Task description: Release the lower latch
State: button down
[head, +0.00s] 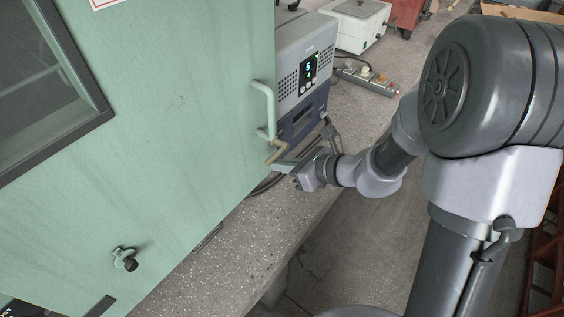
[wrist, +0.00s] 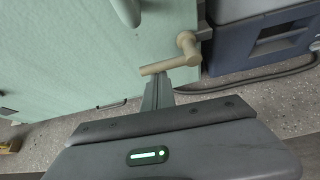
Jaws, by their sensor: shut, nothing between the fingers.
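A tan lever latch (head: 277,151) sits on the edge of the pale green door (head: 190,130), just below the door's handle (head: 266,108). In the wrist view the latch (wrist: 186,50) has a round pivot, with its arm pointing left and slightly down. My gripper (head: 281,167) is at the latch from below. In the wrist view its fingers (wrist: 158,88) are together and empty, with their tips right at the latch arm's underside. I cannot tell whether they touch it. The part of the latch behind its pivot is hidden.
A grey and blue instrument (head: 304,75) with a lit display stands right behind the door edge. A power strip (head: 366,80) and a white box (head: 357,25) lie farther back on the bench. A dark knob (head: 125,259) sits low on the door. A cable (wrist: 250,84) runs along the bench.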

jog(key=shift+r, duration=0.15)
notch_tip(320, 180, up, 2)
jog(key=m+g+y+p, duration=0.1)
jog(key=m+p, duration=0.1)
jog(key=p, duration=0.5)
jog(key=shift+d+r+g, duration=0.1)
jog(key=shift+g, duration=0.2)
jog(key=w+r+m+g+y+p, duration=0.1)
jog(key=m+y+p, duration=0.1)
jog(key=m, duration=0.1)
jog(key=w+d+r+m+g+y+p, duration=0.1)
jog(key=m+y+p, duration=0.1)
jog(key=w+d+r+m+y+p, duration=0.1)
jog(key=m+y+p, duration=0.1)
jog(key=m, duration=0.1)
jog(key=shift+w+d+m+g+y, duration=0.2)
jog(key=shift+m+g+y, duration=0.1)
jog(key=shift+g, duration=0.1)
jog(key=shift+d, duration=0.1)
